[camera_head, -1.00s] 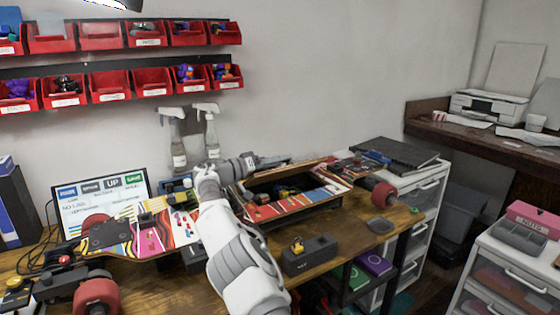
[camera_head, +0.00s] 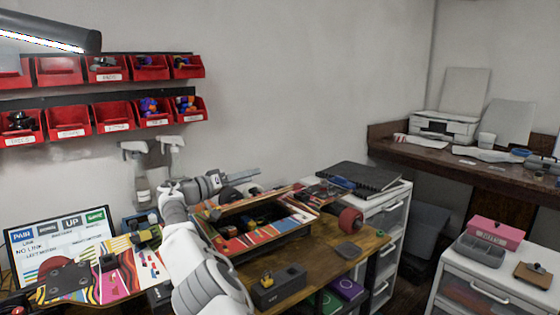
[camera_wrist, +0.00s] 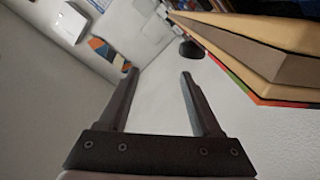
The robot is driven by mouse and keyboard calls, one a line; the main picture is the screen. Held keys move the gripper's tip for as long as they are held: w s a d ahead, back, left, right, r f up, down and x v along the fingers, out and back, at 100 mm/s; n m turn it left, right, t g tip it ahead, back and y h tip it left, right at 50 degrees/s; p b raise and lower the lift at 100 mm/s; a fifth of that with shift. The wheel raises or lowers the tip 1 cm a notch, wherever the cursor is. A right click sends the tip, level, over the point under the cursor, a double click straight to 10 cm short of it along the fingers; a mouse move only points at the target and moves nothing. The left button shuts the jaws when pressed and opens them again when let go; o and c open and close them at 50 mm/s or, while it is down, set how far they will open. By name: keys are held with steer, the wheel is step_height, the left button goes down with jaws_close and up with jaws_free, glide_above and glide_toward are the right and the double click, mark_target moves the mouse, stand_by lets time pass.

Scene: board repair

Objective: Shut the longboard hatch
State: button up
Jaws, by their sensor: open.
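The longboard (camera_head: 250,240) lies on the workbench, its deck side striped in bright colours, with a red wheel (camera_head: 351,220) at its right end. Its dark compartment is open, with some yellow parts inside. The hatch (camera_head: 252,200) stands raised along the compartment's back edge, showing a light wooden rim. My gripper (camera_head: 243,176) is behind the raised hatch, above the bench. In the wrist view my gripper (camera_wrist: 158,73) is open with nothing between its fingers. There, wooden board edges (camera_wrist: 270,62) show at upper right, apart from the fingers. Contact with the hatch is not visible.
A small dark box (camera_head: 279,289) stands in front of the longboard. A monitor (camera_head: 60,243) and another colourful board (camera_head: 115,275) are at left. Spray bottles (camera_head: 142,185) stand behind my arm. A white drawer unit (camera_head: 392,232) stands at right. Red bins (camera_head: 112,115) hang above.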

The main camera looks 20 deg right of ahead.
steer(key=shift+s+d+r+b, duration=0.1)
steer(key=shift+s+d+b, duration=0.2)
steer(key=shift+d+b, duration=0.2)
steer(key=s+d+r, duration=0.5)
steer(key=d+r, duration=0.1)
steer(key=d, duration=0.2)
steer(key=shift+d, duration=0.35)
